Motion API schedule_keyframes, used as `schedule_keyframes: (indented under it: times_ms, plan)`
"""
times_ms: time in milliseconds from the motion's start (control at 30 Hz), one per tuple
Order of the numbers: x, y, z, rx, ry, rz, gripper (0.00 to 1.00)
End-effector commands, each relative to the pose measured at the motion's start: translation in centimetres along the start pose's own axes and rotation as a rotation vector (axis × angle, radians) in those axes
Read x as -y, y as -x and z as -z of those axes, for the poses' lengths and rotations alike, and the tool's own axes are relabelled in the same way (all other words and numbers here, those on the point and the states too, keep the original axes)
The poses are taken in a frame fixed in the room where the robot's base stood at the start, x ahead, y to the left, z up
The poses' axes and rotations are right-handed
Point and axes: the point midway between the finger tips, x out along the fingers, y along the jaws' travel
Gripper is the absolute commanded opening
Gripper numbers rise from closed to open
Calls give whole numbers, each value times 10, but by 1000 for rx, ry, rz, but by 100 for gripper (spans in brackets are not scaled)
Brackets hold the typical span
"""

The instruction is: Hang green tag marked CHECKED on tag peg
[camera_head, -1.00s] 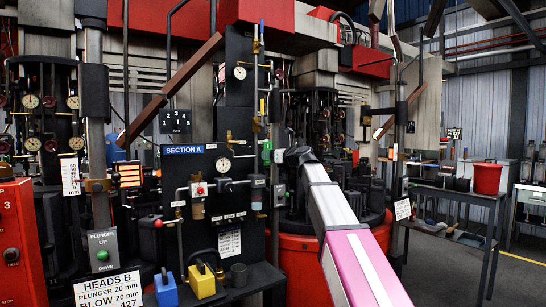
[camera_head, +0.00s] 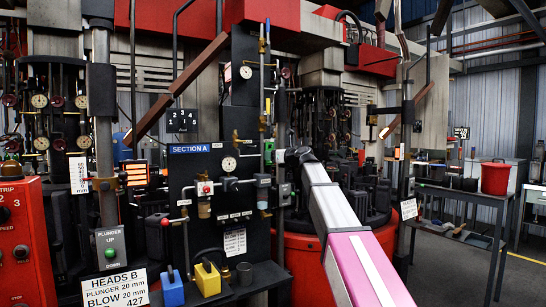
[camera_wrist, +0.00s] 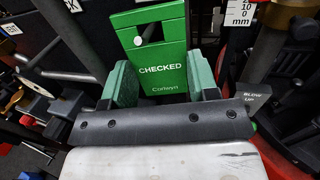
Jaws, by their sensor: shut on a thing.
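The green tag (camera_wrist: 160,62) marked CHECKED shows in the wrist view, face to the camera, with its lower part between the green finger pads of my gripper (camera_wrist: 163,88). My gripper is shut on the tag. A dark opening shows near the tag's top, and a short grey rod, which looks like the tag peg (camera_wrist: 148,31), shows in it. I cannot tell how far the rod passes through. In the head view my arm reaches toward the machine right of the SECTION A panel (camera_head: 190,149). The tag and peg cannot be made out there.
Gauges, valves and pipes crowd the panel beside my arm. A blue block (camera_head: 173,290) and a yellow block (camera_head: 207,279) stand on the low ledge. A red control box (camera_head: 22,240) is at the left, a red bucket (camera_head: 495,178) on a bench at the right. Floor at right is open.

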Motion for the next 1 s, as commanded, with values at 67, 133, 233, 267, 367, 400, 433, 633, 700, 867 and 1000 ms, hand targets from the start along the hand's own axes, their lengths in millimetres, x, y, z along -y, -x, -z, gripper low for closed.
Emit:
schedule_keyframes:
  times_ms: [67, 133, 233, 267, 367, 400, 433, 633, 700, 867, 1000]
  plan:
    - [0, 0, 0, 0, 0, 0, 32]
    - [0, 0, 0, 0, 0, 0, 32]
    - [0, 0, 0, 0, 0, 0, 32]
    - [0, 0, 0, 0, 0, 0, 32]
    - [0, 0, 0, 0, 0, 0, 64]
    - [0, 0, 0, 0, 0, 0, 77]
    - [0, 0, 0, 0, 0, 0, 84]
    - [-1, 0, 0, 0, 0, -2, 84]
    - [-1, 0, 0, 0, 0, -2, 84]
    - [-2, 10, 1, -1, 0, -3, 84]
    - [-2, 34, 1, 0, 0, 0, 84]
